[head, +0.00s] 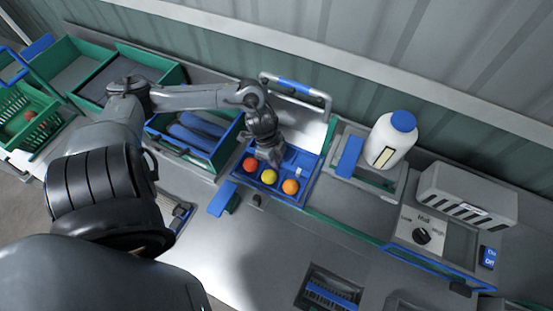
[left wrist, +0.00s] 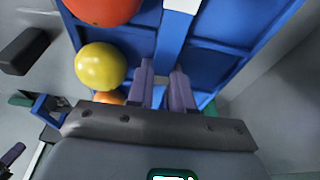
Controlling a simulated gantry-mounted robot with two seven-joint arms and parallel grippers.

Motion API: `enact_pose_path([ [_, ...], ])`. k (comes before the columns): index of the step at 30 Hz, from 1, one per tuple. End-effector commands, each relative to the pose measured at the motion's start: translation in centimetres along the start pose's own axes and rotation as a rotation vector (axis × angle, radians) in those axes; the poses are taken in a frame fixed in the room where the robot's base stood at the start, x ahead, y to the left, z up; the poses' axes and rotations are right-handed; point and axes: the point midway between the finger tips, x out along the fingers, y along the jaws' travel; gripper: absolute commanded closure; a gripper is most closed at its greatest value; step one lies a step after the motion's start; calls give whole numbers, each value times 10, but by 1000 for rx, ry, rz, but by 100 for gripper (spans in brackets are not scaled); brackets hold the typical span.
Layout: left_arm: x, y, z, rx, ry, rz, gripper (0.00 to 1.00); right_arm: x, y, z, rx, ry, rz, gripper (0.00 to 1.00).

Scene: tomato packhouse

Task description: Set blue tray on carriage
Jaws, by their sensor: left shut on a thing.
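The blue tray (head: 307,163) is in the middle of the head view, with red (head: 249,164), yellow (head: 268,177) and orange (head: 290,187) tomatoes in a row along its near side. My left gripper (head: 274,158) reaches down into it from above. In the left wrist view, the two fingers (left wrist: 164,85) are shut on a blue bar across the middle of the tray (left wrist: 218,45). A pale metal plate with a blue-gripped handle (head: 294,86), perhaps the carriage, stands just behind the tray. I cannot tell whether the tray touches it. My right gripper is not in view.
Green bins (head: 140,62) and a blue-lined bin (head: 190,150) stand left. A white bottle with a blue cap (head: 391,140) and a grey vented box (head: 468,195) stand right, near a dial panel (head: 422,235). The bench in front (head: 245,245) is mostly clear.

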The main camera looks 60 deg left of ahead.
Motion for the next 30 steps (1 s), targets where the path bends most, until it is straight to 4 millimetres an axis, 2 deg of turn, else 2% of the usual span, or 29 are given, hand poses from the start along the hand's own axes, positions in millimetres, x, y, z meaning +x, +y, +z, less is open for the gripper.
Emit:
enact_pose_path([
  [30, 9, 0, 2, 0, 1, 0, 100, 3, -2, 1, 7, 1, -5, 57],
])
